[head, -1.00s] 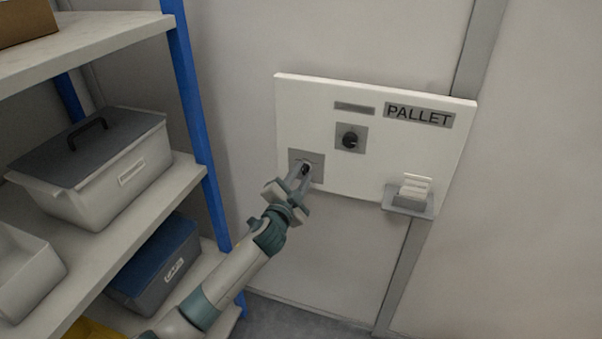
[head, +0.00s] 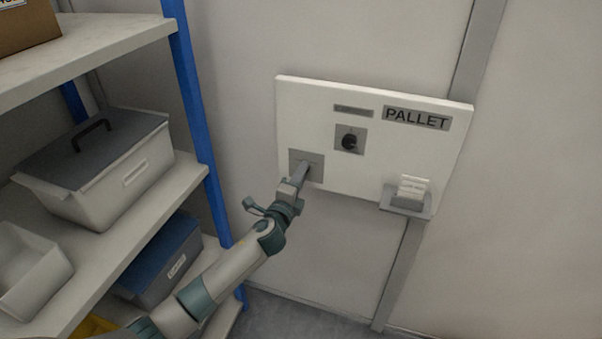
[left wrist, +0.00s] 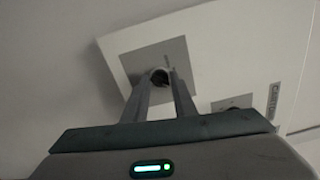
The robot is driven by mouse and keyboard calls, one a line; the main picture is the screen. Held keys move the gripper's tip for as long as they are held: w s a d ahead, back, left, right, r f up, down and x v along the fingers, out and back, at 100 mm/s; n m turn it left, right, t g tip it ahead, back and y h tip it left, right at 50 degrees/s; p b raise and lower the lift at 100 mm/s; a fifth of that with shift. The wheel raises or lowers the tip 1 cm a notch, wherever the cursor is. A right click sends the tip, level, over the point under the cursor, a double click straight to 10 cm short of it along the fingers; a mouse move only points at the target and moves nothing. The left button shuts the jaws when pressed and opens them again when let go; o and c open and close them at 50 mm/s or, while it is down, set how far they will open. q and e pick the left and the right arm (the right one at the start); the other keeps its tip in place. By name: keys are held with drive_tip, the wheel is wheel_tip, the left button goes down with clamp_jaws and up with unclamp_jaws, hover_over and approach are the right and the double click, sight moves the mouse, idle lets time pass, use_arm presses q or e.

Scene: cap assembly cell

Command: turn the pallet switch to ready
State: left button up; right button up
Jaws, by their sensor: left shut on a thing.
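The white pallet panel (head: 385,175) is on the wall and carries a "PALLET" label (head: 416,118). It has two dark knobs on grey plates. My left gripper (head: 304,170) is at the lower left plate (head: 318,158), its fingers shut on the knob there; they hide the knob in the head view. In the left wrist view the dark switch knob (left wrist: 159,77) shows between the fingertips of my left gripper (left wrist: 161,84), on its grey plate (left wrist: 140,60). The other knob (head: 349,141) is higher and to the right, untouched. My right gripper is not in view.
A shelf rack with a blue post (head: 194,110) stands at the left, holding a lidded grey bin (head: 108,195) and a blue-lidded box (head: 160,255). A small holder with white cards (head: 407,200) juts from the panel's lower right. The wall right of the panel is clear.

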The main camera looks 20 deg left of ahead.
use_arm(q)
drive_tip(key=shift+m, duration=0.4)
drive_tip(key=o, duration=1)
drive_tip(key=shift+d, duration=0.1)
drive_tip(key=shift+s, duration=0.15)
drive_tip(key=s+b, duration=0.1)
drive_tip(key=s, duration=0.4)
drive_tip(key=s+b, duration=0.1)
drive_tip(key=s, duration=0.5)
drive_tip(key=s+b, duration=0.2)
drive_tip(key=s, duration=0.4)
drive_tip(key=shift+a, duration=0.3)
